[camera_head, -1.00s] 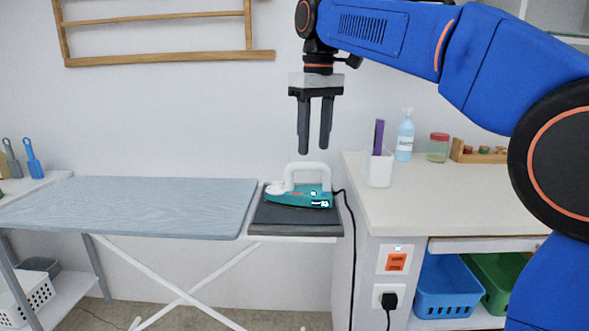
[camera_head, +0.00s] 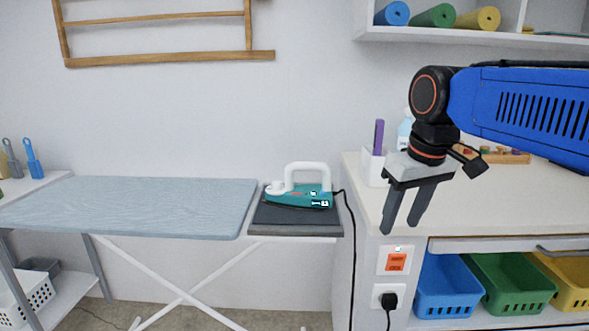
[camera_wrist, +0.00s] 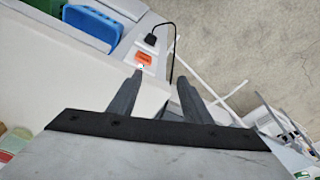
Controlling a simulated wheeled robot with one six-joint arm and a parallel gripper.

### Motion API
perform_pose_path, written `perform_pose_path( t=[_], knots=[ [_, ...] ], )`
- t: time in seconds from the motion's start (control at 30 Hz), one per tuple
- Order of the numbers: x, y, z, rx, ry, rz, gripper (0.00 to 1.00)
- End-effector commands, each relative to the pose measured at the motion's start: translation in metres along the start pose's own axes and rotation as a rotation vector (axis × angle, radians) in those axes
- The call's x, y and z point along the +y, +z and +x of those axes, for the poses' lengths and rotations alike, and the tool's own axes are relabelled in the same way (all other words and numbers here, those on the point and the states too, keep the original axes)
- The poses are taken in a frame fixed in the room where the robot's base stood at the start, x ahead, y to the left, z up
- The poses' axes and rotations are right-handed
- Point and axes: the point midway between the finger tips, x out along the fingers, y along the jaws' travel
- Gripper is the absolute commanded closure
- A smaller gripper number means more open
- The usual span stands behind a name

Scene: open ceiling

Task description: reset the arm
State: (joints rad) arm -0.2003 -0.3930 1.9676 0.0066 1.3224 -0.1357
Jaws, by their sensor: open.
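My gripper (camera_head: 402,228) hangs over the front left part of the white counter in the head view, its two dark fingers pointing down. The fingers are apart with nothing between them. In the wrist view the gripper (camera_wrist: 158,82) also shows open and empty, with the counter's front and the floor beyond the fingertips. My blue arm reaches in from the right edge of the head view.
A teal iron (camera_head: 300,190) stands on the dark rest of the ironing board (camera_head: 130,205), left of my gripper. The counter (camera_head: 490,205) holds a white cup (camera_head: 373,168) and a partly hidden bottle (camera_head: 405,130).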

Motion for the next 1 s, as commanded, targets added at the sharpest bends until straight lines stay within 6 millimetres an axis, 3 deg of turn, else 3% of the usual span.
perform_pose_path(
  t=[0.1,0.6,0.8,1.0],
  knots=[
    [0.007,0.033,0.017,0.025,0.013,0.052,0.55],
    [0.02,0.16,0.105,0.128,0.065,0.254,0.55],
    [0.02,0.191,0.132,0.155,0.079,0.305,0.55],
    [0.019,0.2,0.141,0.165,0.083,0.321,0.55]
  ],
)
